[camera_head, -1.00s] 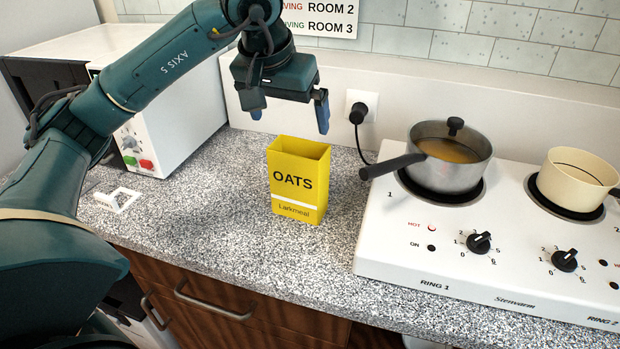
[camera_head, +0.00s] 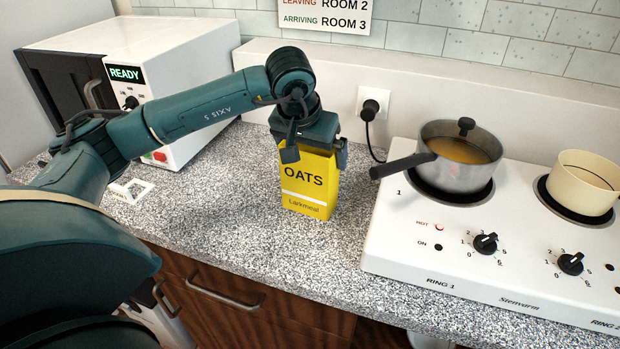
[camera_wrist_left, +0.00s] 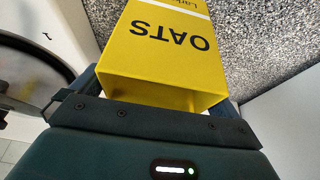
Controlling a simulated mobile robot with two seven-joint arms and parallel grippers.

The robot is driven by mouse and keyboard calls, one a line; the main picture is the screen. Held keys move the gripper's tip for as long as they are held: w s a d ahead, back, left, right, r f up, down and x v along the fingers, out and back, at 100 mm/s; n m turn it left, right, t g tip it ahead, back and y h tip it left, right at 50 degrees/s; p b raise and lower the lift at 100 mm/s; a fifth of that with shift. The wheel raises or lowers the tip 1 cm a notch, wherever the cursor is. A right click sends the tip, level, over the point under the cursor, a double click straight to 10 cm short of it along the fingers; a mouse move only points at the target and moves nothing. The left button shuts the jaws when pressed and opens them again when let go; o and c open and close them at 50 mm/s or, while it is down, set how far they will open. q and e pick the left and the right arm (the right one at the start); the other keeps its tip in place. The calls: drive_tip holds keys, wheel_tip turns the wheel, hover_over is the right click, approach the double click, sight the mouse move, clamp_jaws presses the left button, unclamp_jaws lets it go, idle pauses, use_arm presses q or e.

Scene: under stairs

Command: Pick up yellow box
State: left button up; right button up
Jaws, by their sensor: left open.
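The yellow box (camera_head: 310,182), marked OATS, stands upright on the speckled counter in the head view. My left gripper (camera_head: 314,155) is directly above it, pointing down, with its jaws open around the box's top. One finger shows at the box's left front and one at its right edge. In the left wrist view the yellow box (camera_wrist_left: 165,50) lies between the open fingers, its top end close to the palm. Whether the fingers touch it I cannot tell. My right gripper is not in view.
A white hob (camera_head: 420,258) stands to the right, with a steel saucepan (camera_head: 462,172) whose handle points toward the box, and a cream pot (camera_head: 581,183). A white appliance (camera_head: 196,85) stands at the left, with a small white bracket (camera_head: 131,190) before it. The counter front is clear.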

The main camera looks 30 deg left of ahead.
use_arm(q)
drive_tip(key=c, duration=1.1)
drive_tip(key=shift+r, duration=0.2)
wheel_tip(320, 180, up, 10)
drive_tip(key=shift+f+b, duration=0.15)
drive_tip(key=shift+b, duration=0.2)
idle(0.3)
drive_tip(key=o, duration=0.9)
drive_tip(key=c, duration=0.8)
